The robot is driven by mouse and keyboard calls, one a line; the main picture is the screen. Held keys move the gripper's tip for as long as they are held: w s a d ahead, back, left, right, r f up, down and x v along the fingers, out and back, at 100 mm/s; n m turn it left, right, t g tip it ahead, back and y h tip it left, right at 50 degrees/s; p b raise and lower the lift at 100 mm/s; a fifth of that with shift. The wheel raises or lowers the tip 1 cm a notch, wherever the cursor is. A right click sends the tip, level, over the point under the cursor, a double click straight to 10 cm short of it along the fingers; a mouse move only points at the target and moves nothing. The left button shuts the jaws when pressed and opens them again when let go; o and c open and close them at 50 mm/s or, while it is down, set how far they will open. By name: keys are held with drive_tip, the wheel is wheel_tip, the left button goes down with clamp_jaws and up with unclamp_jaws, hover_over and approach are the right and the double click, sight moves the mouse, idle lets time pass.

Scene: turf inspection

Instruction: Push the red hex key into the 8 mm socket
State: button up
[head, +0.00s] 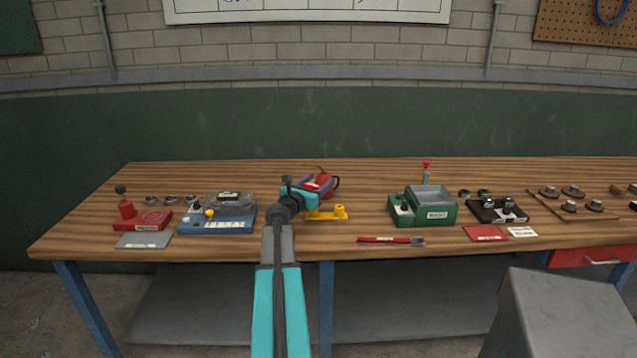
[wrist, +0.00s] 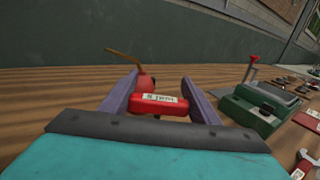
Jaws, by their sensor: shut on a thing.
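The red hex key (wrist: 158,104) has a block-like red handle with a pale label that seems to read 8 mm. It sits between the two purple fingers of my gripper (wrist: 158,92), which is shut on it. A short dark piece shows under the handle; the rest of the key is hidden. In the head view my gripper (head: 308,190) is over the middle of the bench, just above and behind a yellow fixture (head: 327,214) with a raised round boss at its right end. I cannot make out the 8 mm socket or whether the key touches it.
A red oil can (wrist: 146,81) with a brown spout stands just beyond the key. On the wooden bench (head: 375,222), a blue unit (head: 217,222) is left and a green box (head: 437,216) right. A red wrench (head: 385,240) lies near the front edge.

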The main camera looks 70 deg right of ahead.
drive_tip(key=shift+f, duration=0.3)
drive_tip(key=o, duration=1.1)
drive_tip(key=shift+o, duration=0.2)
drive_tip(key=shift+a, duration=0.1)
drive_tip(key=w+a+b, duration=0.2)
drive_tip(key=a, duration=1.1)
drive_tip(key=shift+a, duration=0.2)
